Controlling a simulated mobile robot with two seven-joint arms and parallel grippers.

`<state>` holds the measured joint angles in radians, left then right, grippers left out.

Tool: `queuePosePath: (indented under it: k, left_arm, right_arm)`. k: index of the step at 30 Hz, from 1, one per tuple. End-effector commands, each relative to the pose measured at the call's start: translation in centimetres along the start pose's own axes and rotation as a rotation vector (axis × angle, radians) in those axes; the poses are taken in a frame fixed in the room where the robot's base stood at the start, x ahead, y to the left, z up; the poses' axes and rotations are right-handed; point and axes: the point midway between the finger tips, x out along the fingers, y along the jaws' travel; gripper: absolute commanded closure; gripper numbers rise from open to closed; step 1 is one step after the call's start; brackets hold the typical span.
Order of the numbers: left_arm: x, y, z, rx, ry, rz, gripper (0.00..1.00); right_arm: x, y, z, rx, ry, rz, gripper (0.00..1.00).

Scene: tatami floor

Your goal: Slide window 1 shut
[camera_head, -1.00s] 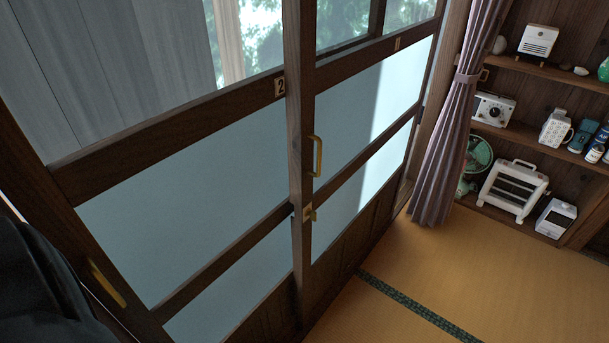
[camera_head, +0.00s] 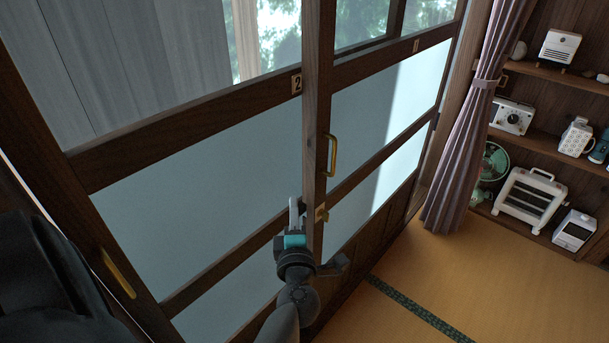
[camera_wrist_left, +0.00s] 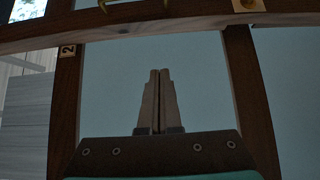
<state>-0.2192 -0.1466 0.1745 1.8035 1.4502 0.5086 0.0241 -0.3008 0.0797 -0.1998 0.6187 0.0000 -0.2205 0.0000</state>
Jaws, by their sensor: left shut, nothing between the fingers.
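Window 1 (camera_head: 375,115) is the right dark wood sliding panel with pale panes, its number plate on the upper rail. A brass pull handle (camera_head: 332,155) is on its left stile, with a small brass latch (camera_head: 321,213) below. My right gripper is out of view.
A mauve curtain (camera_head: 470,130) hangs at the right end of the windows. Beyond it, shelves hold a heater (camera_head: 529,199), a radio (camera_head: 511,116) and other goods. The tatami floor (camera_head: 460,280) in front is clear.

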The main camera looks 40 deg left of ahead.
Motion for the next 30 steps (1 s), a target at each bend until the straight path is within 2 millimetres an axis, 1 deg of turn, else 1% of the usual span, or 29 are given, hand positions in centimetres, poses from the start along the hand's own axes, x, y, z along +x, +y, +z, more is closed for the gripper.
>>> queuePosePath:
  k: [6, 14, 15, 21, 24, 30]
  left_arm:
    - [4.0, 0.0, 0.1, 0.001, -0.001, 0.004, 1.00]
    - [9.1, -0.1, 0.1, 0.002, -0.002, 0.003, 1.00]
    - [9.4, -0.2, 0.6, 0.000, -0.004, 0.003, 1.00]
    - [11.0, -0.3, 2.2, 0.002, -0.004, 0.001, 1.00]
    - [11.4, -0.2, 2.7, 0.001, -0.004, 0.001, 1.00]
    - [11.7, -0.1, 3.0, 0.005, -0.004, 0.000, 1.00]
  right_arm:
    - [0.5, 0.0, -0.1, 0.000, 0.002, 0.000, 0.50]
    - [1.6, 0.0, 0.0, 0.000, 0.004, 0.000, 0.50]
    - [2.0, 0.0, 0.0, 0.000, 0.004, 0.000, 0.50]
    - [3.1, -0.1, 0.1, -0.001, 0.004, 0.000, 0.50]
    - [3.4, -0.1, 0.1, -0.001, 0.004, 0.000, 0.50]
    - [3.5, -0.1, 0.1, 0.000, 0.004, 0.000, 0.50]
